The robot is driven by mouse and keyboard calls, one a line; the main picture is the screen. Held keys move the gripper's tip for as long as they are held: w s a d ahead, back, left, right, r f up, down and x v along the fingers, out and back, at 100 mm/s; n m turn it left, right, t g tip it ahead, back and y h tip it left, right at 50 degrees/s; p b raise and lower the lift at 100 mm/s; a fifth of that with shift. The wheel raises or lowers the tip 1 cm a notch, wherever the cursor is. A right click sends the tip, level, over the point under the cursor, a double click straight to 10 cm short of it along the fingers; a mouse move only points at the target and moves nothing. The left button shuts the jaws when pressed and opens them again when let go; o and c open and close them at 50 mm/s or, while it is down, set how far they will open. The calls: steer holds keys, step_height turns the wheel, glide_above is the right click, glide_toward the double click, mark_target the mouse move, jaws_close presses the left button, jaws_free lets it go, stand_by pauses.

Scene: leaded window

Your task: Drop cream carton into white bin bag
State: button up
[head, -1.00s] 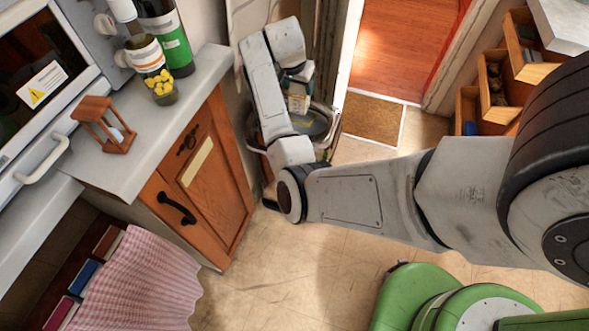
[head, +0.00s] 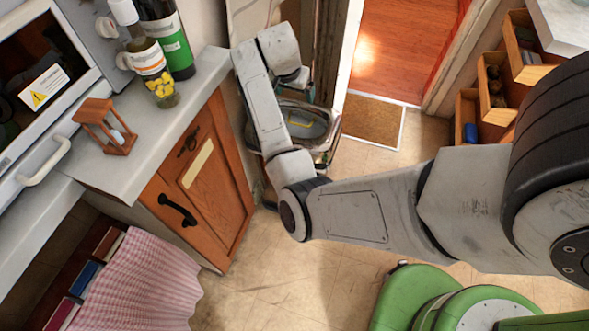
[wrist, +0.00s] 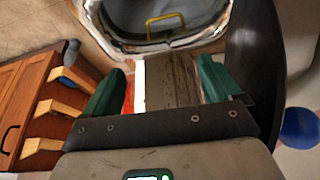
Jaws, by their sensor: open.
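My gripper (wrist: 163,88) is open, its two green fingers apart with nothing visible held between them. In the head view my arm reaches out to the bin, and its end hides part of it. I cannot make out the cream carton in either current view.
A worktop (head: 165,125) with bottles, a jar and an hourglass stands left of my arm, above a wooden cupboard (head: 205,180). A doormat (head: 372,120) lies at the doorway. Open drawers (head: 490,85) stick out at the right.

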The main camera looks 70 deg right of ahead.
steer(key=a, duration=0.9)
steer(key=shift+s, duration=0.15)
